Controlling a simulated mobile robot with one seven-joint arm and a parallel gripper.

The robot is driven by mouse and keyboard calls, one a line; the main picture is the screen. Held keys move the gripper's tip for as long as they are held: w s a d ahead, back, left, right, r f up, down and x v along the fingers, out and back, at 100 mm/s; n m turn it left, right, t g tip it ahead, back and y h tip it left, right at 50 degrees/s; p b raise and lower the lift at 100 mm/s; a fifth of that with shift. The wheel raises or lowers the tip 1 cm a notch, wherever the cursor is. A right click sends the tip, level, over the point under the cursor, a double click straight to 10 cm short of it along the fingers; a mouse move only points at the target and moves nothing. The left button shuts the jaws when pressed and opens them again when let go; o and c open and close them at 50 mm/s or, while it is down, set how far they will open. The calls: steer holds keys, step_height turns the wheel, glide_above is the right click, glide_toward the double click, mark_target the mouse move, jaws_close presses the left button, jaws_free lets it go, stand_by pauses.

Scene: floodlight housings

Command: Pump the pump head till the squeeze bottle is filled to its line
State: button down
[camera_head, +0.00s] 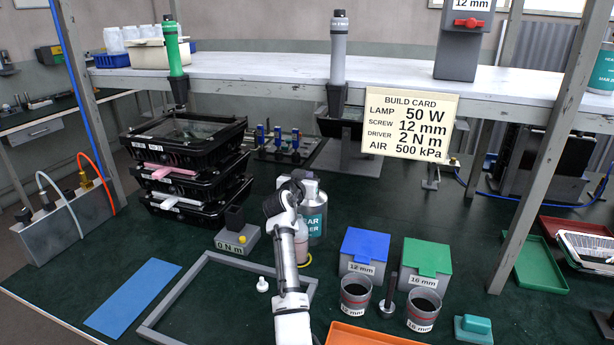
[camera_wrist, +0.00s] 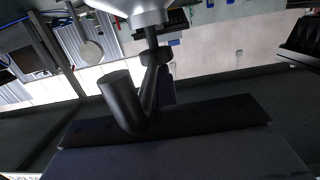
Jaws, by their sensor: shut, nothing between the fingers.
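A silver bottle (camera_head: 316,218) with a teal label stands upright near the middle of the green bench, partly behind my arm. A pale pinkish squeeze bottle (camera_head: 302,252) stands just in front of it, mostly hidden by my arm; its level and line cannot be read. My gripper (camera_head: 296,184) is beside the top of the silver bottle, shut and empty. In the wrist view a pale rounded shoulder (camera_wrist: 142,12) with a dark stem and dark pump head (camera_wrist: 155,56) is close to the dark fingers. Whether they touch cannot be told.
Blue (camera_head: 364,247) and green (camera_head: 428,257) lidded bins and dark cups stand right. Black housings (camera_head: 185,140) are stacked left. A shelf (camera_head: 260,68) with a hanging card overhangs the back.

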steer(key=shift+f, duration=0.3)
step_height(320, 180, up, 4)
steer(key=shift+s+p, duration=0.15)
steer(key=shift+p, duration=0.95)
steer(key=b+v, duration=0.3)
steer(key=v, duration=0.7)
steer(key=shift+a+r+b, duration=0.2)
steer(key=shift+r+b, duration=0.1)
steer(key=shift+b, duration=0.1)
steer(key=shift+s, duration=0.1)
steer(key=shift+d+r+m, duration=0.15)
steer(key=shift+d+r, duration=0.1)
steer(key=shift+r, duration=0.25)
steer(key=shift+d+r+m, duration=0.15)
steer(key=shift+d+r, duration=0.1)
steer(key=shift+r, duration=0.3)
